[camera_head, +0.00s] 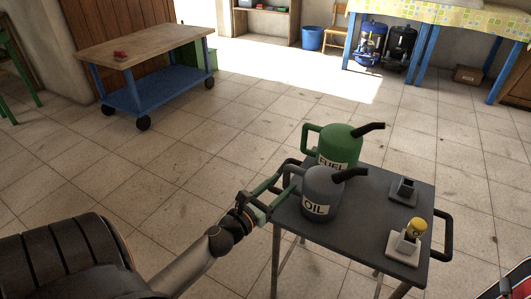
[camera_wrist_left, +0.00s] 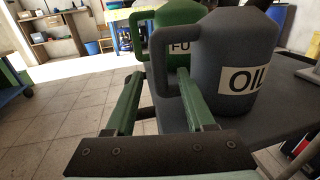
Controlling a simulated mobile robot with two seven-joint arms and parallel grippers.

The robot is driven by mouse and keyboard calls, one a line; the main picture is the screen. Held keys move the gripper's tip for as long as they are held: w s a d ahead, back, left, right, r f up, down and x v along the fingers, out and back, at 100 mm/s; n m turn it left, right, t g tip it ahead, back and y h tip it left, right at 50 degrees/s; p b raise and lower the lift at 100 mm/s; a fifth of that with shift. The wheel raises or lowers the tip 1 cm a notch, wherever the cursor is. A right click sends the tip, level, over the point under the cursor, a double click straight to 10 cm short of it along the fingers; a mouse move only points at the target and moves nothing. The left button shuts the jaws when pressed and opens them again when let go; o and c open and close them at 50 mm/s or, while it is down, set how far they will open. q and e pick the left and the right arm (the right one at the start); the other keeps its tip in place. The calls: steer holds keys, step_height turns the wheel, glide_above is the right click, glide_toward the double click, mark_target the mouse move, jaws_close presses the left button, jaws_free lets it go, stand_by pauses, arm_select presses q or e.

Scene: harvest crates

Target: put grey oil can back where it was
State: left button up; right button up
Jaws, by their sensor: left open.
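The grey oil can (camera_head: 322,192), labelled OIL, stands upright on the dark grey table, its handle to the left and its spout to the right. In the left wrist view the grey oil can (camera_wrist_left: 235,55) fills the right side. My left gripper (camera_head: 283,186) is at the can's handle. In the left wrist view my left gripper (camera_wrist_left: 160,75) is open, with the upright bar of the handle appearing between its fingers; contact cannot be told. My right gripper is not in view.
A green fuel can (camera_head: 339,146) stands close behind the oil can. The dark table (camera_head: 365,225) also bears a small dark block-like holder (camera_head: 404,192) and a light holder (camera_head: 402,249) with a yellow-topped item (camera_head: 416,227). A wooden-topped blue cart (camera_head: 150,50) stands far left.

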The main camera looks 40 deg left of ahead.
arm_select(q)
steer(key=s, duration=0.7)
steer(key=d+r+m+t+h, duration=0.15)
steer(key=d+r+m, duration=0.45)
steer(key=m, duration=0.6)
steer(key=d+r+m+t+h, duration=0.1)
steer(key=d+r+m+t, duration=0.3)
steer(key=r+m, duration=0.65)
steer(key=s+d+r+m+h, duration=0.4)
steer(key=d+r+m+h, duration=0.1)
steer(key=m, duration=0.8)
steer(key=s+d+r+m+g+h, duration=0.1)
steer(key=s+d+r+m+h, duration=0.3)
steer(key=m, duration=0.9)
steer(key=shift+s+d+r+h, duration=0.4)
steer(key=shift+d+r+h, duration=0.3)
steer(key=shift+d+h, duration=1.3)
steer(key=shift+a+g+h, duration=0.25)
